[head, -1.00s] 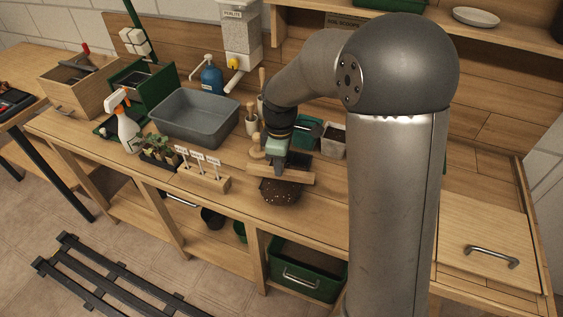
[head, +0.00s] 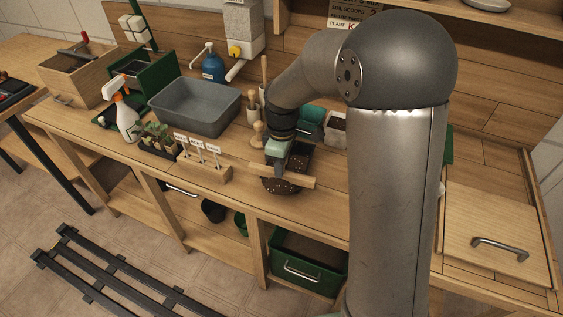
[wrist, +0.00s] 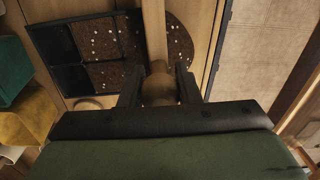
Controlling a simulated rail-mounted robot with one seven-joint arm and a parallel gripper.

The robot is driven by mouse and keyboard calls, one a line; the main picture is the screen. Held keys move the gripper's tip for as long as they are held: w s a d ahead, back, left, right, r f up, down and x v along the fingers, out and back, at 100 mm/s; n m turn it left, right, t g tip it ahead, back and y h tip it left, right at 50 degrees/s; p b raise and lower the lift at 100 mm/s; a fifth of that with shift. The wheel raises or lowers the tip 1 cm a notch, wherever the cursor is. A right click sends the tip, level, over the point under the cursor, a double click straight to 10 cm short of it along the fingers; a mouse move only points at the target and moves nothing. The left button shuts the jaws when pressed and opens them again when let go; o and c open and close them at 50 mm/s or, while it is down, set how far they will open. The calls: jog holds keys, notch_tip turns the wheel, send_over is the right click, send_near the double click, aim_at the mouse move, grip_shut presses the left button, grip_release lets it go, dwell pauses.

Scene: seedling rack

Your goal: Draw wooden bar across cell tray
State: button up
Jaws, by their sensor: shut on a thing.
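My gripper (head: 277,168) is shut on the grip of a long wooden bar (head: 297,181) near the front of the bench. In the wrist view the bar (wrist: 155,28) runs up the picture, its grip between the two dark fingers. The black cell tray (head: 303,149) lies just behind the bar, partly hidden by my arm. In the wrist view the tray (wrist: 66,91) is left of the bar; nearer cells hold white-flecked brown soil, and its left cells look dark and empty. A rounded patch of soil (wrist: 180,42) lies on the bar's other side.
A row of white labels in a wooden block (head: 203,167), a seedling tray (head: 158,141) and a grey tub (head: 196,108) stand to the left. A wooden tamper (head: 258,135) and small pots (head: 336,128) stand close behind. The bench's front edge is near.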

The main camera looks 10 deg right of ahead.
jog(key=shift+f, duration=0.3)
dwell(0.5)
jog(key=shift+w, duration=0.15)
jog(key=shift+w+d, duration=0.45)
jog(key=shift+w, duration=0.4)
jog(key=shift+w+d+f, duration=0.1)
jog(key=shift+w+d, duration=0.4)
jog(key=shift+w, duration=0.4)
jog(key=shift+w+d+r+p, duration=0.1)
jog(key=shift+w+d+p, duration=0.2)
jog(key=shift+w, duration=0.35)
jog(key=shift+w+d+r+p, duration=0.1)
jog(key=shift+w+d+p, duration=0.2)
jog(key=shift+w, duration=0.35)
jog(key=shift+w+d+p, duration=0.25)
jog(key=shift+w+d, duration=0.05)
jog(key=shift+w, duration=0.35)
jog(key=shift+w+d+f, duration=0.1)
jog(key=shift+w+d, duration=0.4)
jog(key=shift+w, duration=0.4)
jog(key=shift+w, duration=0.1)
